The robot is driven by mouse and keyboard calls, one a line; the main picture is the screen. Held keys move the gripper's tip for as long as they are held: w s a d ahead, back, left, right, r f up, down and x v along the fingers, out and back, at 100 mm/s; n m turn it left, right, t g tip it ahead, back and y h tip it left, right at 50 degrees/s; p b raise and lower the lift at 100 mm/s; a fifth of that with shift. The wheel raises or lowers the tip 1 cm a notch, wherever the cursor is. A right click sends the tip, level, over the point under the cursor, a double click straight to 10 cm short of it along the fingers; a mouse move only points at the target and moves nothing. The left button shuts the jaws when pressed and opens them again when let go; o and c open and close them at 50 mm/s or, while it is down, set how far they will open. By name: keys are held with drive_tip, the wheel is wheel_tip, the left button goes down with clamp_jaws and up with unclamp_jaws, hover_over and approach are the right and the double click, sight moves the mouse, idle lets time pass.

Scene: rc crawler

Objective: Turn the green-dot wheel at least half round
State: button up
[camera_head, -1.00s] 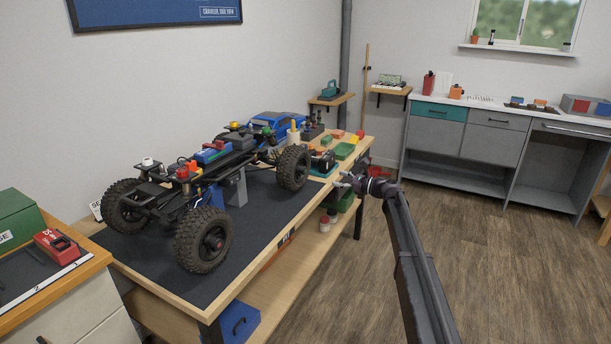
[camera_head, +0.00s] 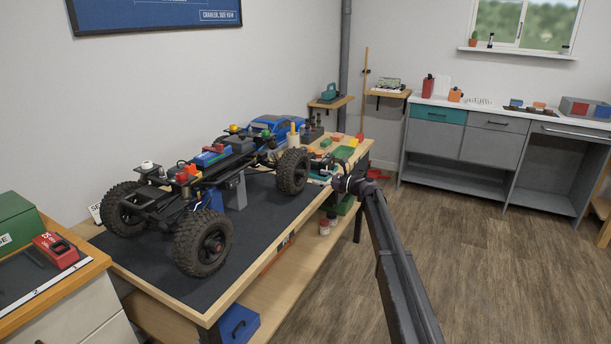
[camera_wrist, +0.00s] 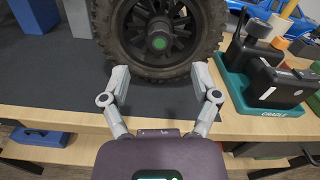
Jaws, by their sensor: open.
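The green-dot wheel (camera_wrist: 107,40) is a black knobbly tyre on a dark spoked rim, with a green dot (camera_wrist: 158,43) at its hub. It fills the upper middle of the wrist view. In the head view it appears to be the crawler's wheel (camera_head: 293,172) nearest my gripper, where the dot is not visible. My gripper (camera_wrist: 160,71) is open and faces the wheel, its two fingers spread at the lower left and lower right of the tyre. Whether a finger touches the tyre I cannot tell. In the head view my gripper (camera_head: 338,183) is at the bench edge.
The crawler (camera_head: 205,165) stands on a dark mat (camera_head: 195,285) on the wooden bench. A green cradle (camera_wrist: 265,97) with a black device stands right of the wheel. A blue box (camera_head: 238,323) sits on the lower shelf. The floor right of the bench is clear.

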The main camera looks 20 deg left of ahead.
sight(305, 174)
drive_tip(key=shift+w+a, duration=0.15)
drive_tip(key=shift+a, duration=1.4)
drive_tip(key=shift+w+a, duration=0.15)
drive_tip(key=shift+a, duration=1.35)
drive_tip(key=shift+s, duration=0.1)
clamp_jaws()
